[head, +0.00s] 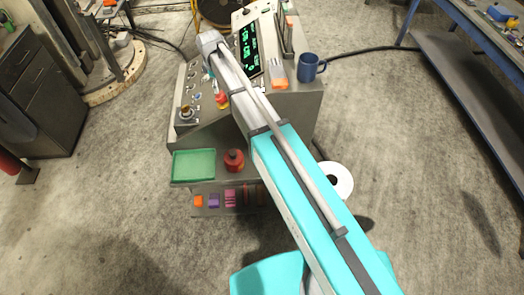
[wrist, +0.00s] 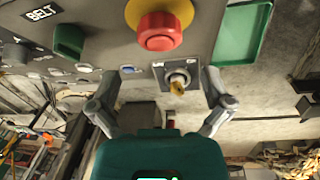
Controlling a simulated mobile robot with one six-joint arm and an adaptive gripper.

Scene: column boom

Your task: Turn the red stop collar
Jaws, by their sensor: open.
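The red stop button (wrist: 160,30) is a wide red cap with a yellow ring beneath it, at the top middle of the wrist view. On the sloped console panel it shows small in the head view (head: 222,101). Below it in the wrist view is a square plate with a grey ring and a brass-coloured knob (wrist: 178,82). My gripper (wrist: 160,76) is open and empty; its two fingers appear on either side of this plate, apart from the red cap. In the head view my gripper hangs from the arm's end above the panel, small and partly hidden.
A green tray (head: 193,165) lies on the console's front shelf beside a red round piece with a dark top (head: 233,160). A blue mug (head: 308,67) stands on the console top. Other knobs and the BELT label (wrist: 41,12) are close by.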

